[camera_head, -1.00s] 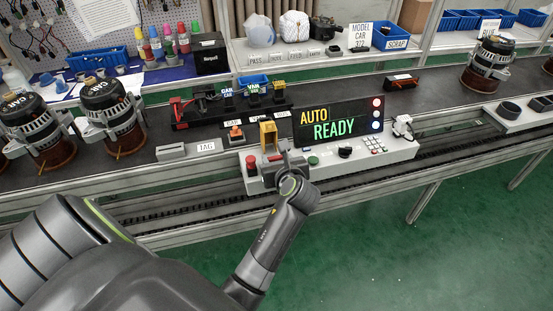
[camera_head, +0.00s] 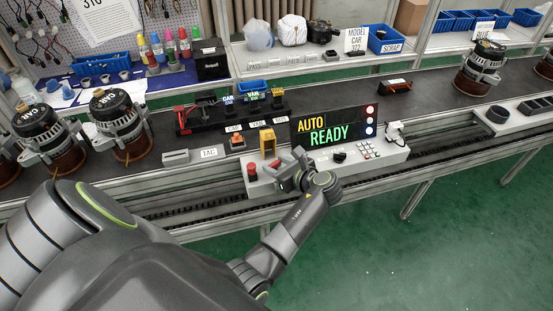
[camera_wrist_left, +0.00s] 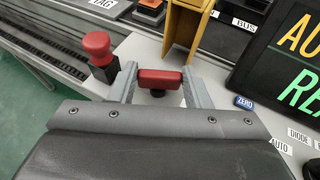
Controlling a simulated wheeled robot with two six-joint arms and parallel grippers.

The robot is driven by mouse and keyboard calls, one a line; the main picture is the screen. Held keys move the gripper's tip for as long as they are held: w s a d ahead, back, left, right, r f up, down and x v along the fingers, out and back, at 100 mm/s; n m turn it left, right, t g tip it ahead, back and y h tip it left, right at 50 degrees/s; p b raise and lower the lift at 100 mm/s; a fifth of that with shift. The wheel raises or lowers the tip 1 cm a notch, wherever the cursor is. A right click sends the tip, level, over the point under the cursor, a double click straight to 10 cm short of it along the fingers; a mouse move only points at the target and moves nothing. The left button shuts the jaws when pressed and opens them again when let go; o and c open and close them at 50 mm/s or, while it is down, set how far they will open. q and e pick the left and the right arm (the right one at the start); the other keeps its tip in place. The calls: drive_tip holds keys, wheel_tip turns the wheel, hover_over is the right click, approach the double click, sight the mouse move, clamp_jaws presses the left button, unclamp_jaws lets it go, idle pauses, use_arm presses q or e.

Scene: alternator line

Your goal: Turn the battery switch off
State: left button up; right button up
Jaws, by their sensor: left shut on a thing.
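The battery switch appears to be the red bar-shaped handle (camera_wrist_left: 158,78) on the light console (camera_head: 378,166). In the left wrist view it lies crosswise, with a finger on each side of it. My left gripper (camera_wrist_left: 160,84) is shut on this handle. My right gripper is in neither view.
A red mushroom button (camera_head: 252,170) stands close left of the gripper, also in the left wrist view (camera_wrist_left: 97,46). The display (camera_head: 333,126) reads AUTO READY. A black knob (camera_head: 339,157) and keypad (camera_head: 369,150) are to the right. Alternators (camera_head: 121,125) stand on the left.

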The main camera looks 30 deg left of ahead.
use_arm(q)
drive_tip(key=n+g, duration=0.3)
drive_tip(key=shift+w+y, duration=0.25)
drive_tip(key=shift+y, duration=0.15)
drive_tip(key=n+g, duration=0.2)
drive_tip(key=g, duration=0.1)
drive_tip(key=shift+w+n+b, duration=0.15)
drive_tip(key=shift+n+b, duration=0.15)
drive_tip(key=shift+n+g+h, duration=0.5)
drive_tip(key=shift+n+g, duration=0.2)
drive_tip(key=shift+g, duration=0.3)
drive_tip(key=shift+w+n+g+p, duration=0.1)
drive_tip(key=shift+n+g+p, duration=0.3)
drive_tip(key=shift+p, duration=0.05)
drive_tip(key=shift+n+g+h, duration=0.3)
drive_tip(key=shift+n+g, duration=0.1)
drive_tip(key=shift+f+n+g, duration=0.15)
drive_tip(key=shift+n+g, duration=0.15)
drive_tip(key=shift+a+n+g+h+b, duration=0.1)
drive_tip(key=shift+n+g+h+b, duration=0.3)
drive_tip(key=shift+b, duration=0.25)
